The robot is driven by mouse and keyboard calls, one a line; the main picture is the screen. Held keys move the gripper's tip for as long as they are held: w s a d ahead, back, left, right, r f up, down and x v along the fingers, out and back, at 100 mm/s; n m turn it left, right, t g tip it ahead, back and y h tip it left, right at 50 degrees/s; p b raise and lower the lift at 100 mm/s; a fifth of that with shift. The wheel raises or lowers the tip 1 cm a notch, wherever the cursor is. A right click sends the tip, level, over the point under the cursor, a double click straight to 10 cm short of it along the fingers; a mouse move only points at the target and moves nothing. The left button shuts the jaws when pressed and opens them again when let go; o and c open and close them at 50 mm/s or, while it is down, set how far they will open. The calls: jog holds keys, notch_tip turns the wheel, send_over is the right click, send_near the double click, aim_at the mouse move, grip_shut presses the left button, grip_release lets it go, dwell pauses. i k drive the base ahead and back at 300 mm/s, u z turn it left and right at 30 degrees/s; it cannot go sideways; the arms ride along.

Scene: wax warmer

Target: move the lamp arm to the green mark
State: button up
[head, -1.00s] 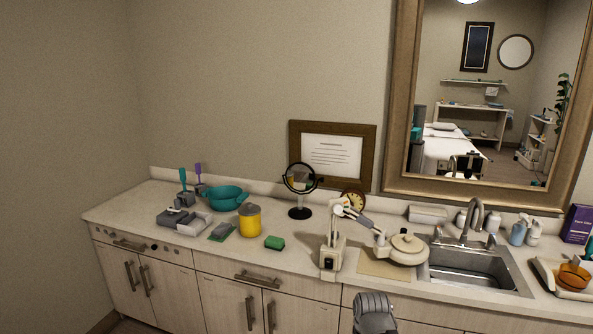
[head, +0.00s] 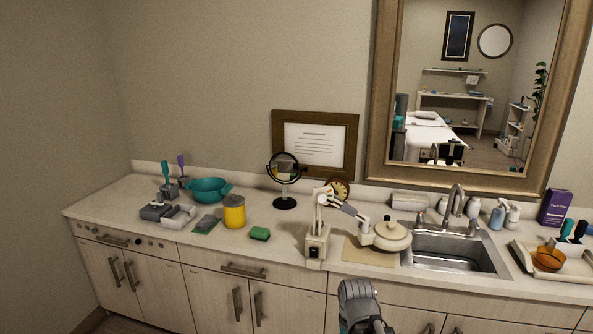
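The lamp arm (head: 343,207) is a jointed white and grey arm on a pale upright base (head: 317,245) on the counter. It slants down to the right from the top of the base. Its far end meets or overlaps a round cream lidded shape (head: 392,236) above a tan mat (head: 353,255); I cannot tell whether they are joined. I cannot make out a green mark on the lamp. A grey link of my arm shows at the bottom edge, in front of the cabinets and apart from the lamp. My gripper's fingers are not visible.
The sink (head: 455,250) and its faucet are to the right. The counter's front strip left of the lamp base is clear.

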aim_at(345, 206)
jog(key=k, duration=0.65)
jog(key=z, duration=0.45)
jog(key=i, duration=1.5)
jog(key=u, duration=0.45)
